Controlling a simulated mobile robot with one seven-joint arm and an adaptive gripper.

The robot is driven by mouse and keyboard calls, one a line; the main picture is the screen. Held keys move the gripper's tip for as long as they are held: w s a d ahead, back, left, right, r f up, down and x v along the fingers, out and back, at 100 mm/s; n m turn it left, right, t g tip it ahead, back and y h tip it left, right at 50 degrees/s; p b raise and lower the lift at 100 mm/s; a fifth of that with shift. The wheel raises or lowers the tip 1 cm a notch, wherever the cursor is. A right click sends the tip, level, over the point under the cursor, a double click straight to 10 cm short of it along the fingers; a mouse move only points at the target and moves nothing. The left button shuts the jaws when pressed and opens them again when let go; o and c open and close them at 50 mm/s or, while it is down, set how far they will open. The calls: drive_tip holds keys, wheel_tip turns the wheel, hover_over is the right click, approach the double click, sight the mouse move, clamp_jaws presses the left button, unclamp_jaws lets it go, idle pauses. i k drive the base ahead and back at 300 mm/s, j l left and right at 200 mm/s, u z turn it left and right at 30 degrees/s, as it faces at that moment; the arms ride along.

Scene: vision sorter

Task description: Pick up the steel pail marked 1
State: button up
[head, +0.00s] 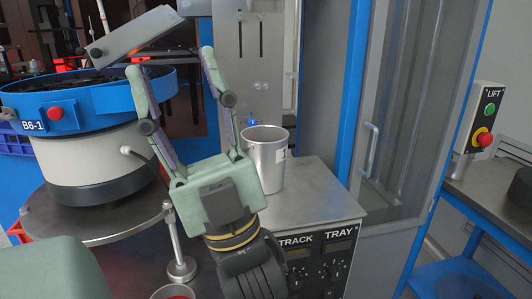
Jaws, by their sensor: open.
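A steel pail (270,165) stands upright on the grey top of the control cabinet. Only part of a white mark shows at its right edge, and I cannot read the number. My gripper (171,61) is open and empty, its fingers pointing up in the picture, to the left of the pail. The gripper's body overlaps the pail's lower left side in this view. I cannot tell the depth between them.
A blue-rimmed bowl feeder (95,165) marked B6-1 stands at the left. The cabinet top (320,195) is clear right of the pail. A blue-framed glass door stands behind it. Another container (172,292) with something red shows at the bottom edge. A LIFT button box (480,117) is at the right.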

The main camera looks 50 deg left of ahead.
sight(267, 145)
drive_tip(key=k, duration=0.45)
drive_tip(key=k+u, duration=0.1)
drive_tip(key=u, duration=0.6)
drive_tip(key=k+j+u, duration=0.15)
drive_tip(key=u, duration=1)
drive_tip(key=i, duration=0.5)
